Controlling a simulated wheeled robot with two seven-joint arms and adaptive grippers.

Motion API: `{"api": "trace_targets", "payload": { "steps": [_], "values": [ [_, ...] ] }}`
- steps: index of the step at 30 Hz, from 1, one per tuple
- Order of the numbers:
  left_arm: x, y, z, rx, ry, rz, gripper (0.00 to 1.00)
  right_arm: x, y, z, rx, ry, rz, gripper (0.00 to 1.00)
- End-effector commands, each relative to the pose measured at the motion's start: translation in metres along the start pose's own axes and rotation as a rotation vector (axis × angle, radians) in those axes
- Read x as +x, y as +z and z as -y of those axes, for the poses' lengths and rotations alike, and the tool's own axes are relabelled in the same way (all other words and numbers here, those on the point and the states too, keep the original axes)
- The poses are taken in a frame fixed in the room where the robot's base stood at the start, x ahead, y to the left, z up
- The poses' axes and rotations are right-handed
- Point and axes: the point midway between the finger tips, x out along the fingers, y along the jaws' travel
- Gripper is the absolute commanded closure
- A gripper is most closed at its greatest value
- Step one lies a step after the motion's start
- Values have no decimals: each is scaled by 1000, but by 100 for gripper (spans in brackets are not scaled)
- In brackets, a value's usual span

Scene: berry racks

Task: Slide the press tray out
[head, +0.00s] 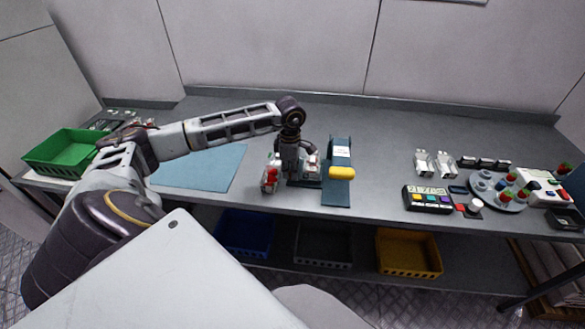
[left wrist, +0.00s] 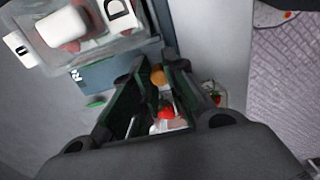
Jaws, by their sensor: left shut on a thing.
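My left gripper (head: 290,178) points down at a small white and dark press (head: 312,162) near the front of the counter. In the left wrist view its two dark fingers (left wrist: 156,72) are close together, shut on what looks like the small press tray. A red berry and a pale piece (left wrist: 167,124) show between the fingers. An orange rounded thing (left wrist: 157,77) shows near the tips. The fingers hide the exact grip. My right gripper is not in view.
A red and white item (head: 270,178) stands just left. A blue mat (head: 215,170) and green crate (head: 62,153) lie farther left. A button box (head: 428,199) stands right.

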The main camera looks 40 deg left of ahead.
Motion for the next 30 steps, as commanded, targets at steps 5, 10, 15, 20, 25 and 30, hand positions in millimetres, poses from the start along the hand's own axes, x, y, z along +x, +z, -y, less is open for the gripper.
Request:
{"api": "trace_targets", "payload": {
  "steps": [5, 10, 15, 20, 25, 30],
  "values": [
    [0, -4, -1, -5, 1, -10, 78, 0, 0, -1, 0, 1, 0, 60],
    [0, -3, -1, -4, 0, -8, 61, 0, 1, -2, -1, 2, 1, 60],
    [0, -2, -1, -3, 0, -6, 61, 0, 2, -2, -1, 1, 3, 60],
    [-1, -2, -1, -2, 0, -5, 61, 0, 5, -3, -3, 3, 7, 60],
    [-9, -1, -1, -3, 3, -4, 61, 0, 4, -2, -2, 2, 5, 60],
    [-25, -1, -1, -3, 2, -4, 61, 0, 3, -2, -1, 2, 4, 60]
  ]
}}
